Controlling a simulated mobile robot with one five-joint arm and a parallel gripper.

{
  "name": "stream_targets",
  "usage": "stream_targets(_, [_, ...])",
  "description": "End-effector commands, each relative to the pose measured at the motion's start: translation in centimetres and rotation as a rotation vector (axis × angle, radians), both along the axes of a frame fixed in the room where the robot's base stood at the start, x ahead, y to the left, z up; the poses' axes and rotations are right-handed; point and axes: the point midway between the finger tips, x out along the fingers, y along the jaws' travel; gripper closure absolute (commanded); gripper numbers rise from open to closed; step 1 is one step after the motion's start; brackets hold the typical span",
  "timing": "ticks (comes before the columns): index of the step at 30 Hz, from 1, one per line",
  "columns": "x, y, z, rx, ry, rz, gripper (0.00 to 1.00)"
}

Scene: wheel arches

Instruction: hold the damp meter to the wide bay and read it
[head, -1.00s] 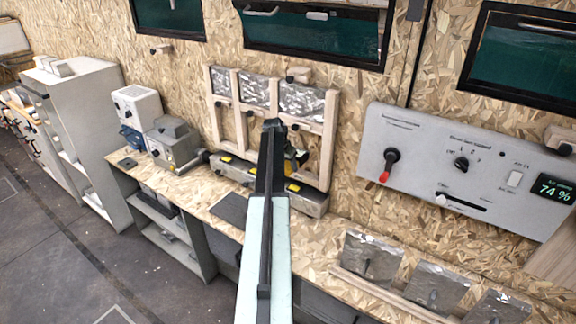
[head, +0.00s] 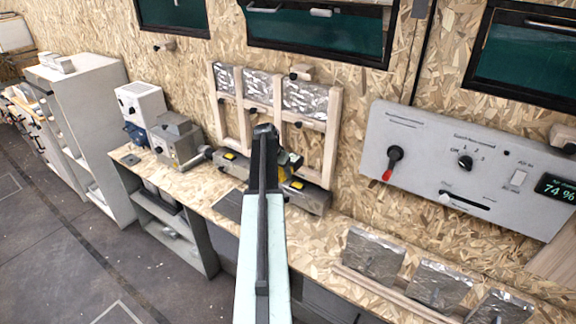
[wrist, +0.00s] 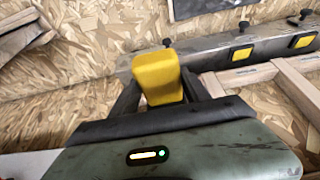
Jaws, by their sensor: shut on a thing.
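My gripper (wrist: 160,88) is shut on a yellow block-shaped thing, which I take to be the damp meter (wrist: 158,72). No reading shows on the side facing me. In the head view my arm hides most of the gripper, and a bit of yellow (head: 283,173) shows beside it. The wooden frame (head: 333,135) stands against the wall with three bays. Its right bay looks widest, with foil (head: 305,98) in its upper part. In the wrist view the frame's pale timber (wrist: 298,90) is to the right of the meter, apart from it in the picture.
A grey bar (wrist: 222,62) with yellow squares runs along the frame's foot. Grey machines (head: 177,142) stand left on the bench (head: 195,188). A wall panel (head: 425,140) with a 74 % display is to the right. Foil-covered pieces (head: 372,255) line the right bench.

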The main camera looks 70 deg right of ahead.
Motion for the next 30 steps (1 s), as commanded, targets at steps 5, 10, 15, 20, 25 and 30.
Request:
stream_targets(5, [0.6, 2.7, 0.0, 0.000, 0.000, 0.001, 0.78])
stream_targets(10, [0.8, 2.8, 0.0, 0.000, 0.000, 0.000, 0.78])
stream_targets(15, [0.8, 2.8, 0.0, 0.000, 0.000, 0.000, 0.78])
stream_targets(20, [0.8, 2.8, 0.0, 0.000, 0.000, 0.000, 0.78])
stream_targets(25, [0.8, 2.8, 0.0, 0.000, 0.000, 0.000, 0.78])
stream_targets(30, [0.8, 2.8, -1.5, 0.000, 0.000, 0.000, 0.78])
